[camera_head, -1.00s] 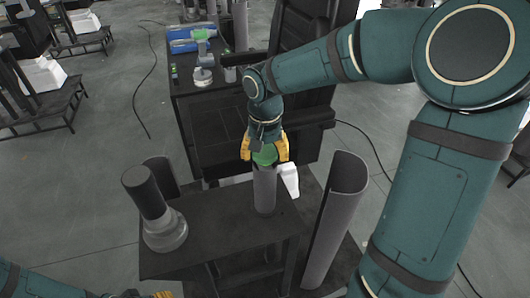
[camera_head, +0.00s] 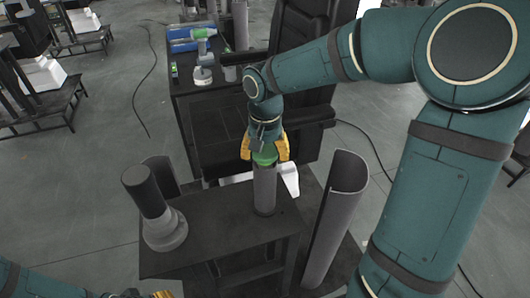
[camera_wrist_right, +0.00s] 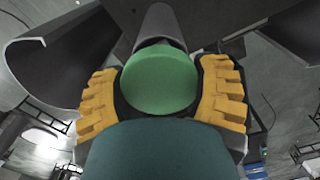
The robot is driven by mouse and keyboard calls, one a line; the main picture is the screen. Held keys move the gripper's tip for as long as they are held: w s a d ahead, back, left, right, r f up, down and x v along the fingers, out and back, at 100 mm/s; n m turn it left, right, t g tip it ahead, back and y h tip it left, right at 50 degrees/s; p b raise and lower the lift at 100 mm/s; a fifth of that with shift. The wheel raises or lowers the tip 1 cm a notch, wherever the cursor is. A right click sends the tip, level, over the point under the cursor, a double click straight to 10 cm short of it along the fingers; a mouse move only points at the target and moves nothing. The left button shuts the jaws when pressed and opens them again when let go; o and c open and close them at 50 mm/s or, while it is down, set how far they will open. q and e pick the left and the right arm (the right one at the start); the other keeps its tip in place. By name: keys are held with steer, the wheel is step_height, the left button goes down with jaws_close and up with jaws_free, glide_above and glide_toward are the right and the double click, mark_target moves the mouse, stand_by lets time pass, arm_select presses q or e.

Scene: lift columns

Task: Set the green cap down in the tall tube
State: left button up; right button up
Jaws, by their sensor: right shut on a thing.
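The green cap (camera_head: 265,156) is between the yellow fingers of my right gripper (camera_head: 265,150), which is shut on it. In the right wrist view the cap (camera_wrist_right: 160,80) fills the space between the fingers (camera_wrist_right: 160,95). The tall grey tube (camera_head: 265,192) stands upright on the dark stand, directly below the cap. The cap is at the tube's top; whether it is seated in the mouth or just above it I cannot tell. The tube (camera_wrist_right: 160,25) also shows behind the cap in the wrist view. Part of my left gripper (camera_head: 160,294) shows at the bottom left edge; its fingers are mostly cut off.
A dark cylinder on a round grey base (camera_head: 165,228) stands at the left of the dark stand (camera_head: 225,220). A large curved grey shell (camera_head: 335,215) stands upright at the right. A dark cart behind holds a drill (camera_head: 203,60) and blue items.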

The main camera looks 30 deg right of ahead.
steer(key=shift+f+b, duration=0.4)
steer(key=shift+f, duration=0.15)
stand_by(1.3)
stand_by(0.3)
steer(key=o, duration=1.2)
steer(key=shift+r+p, duration=2.75)
steer(key=shift+r, duration=0.8)
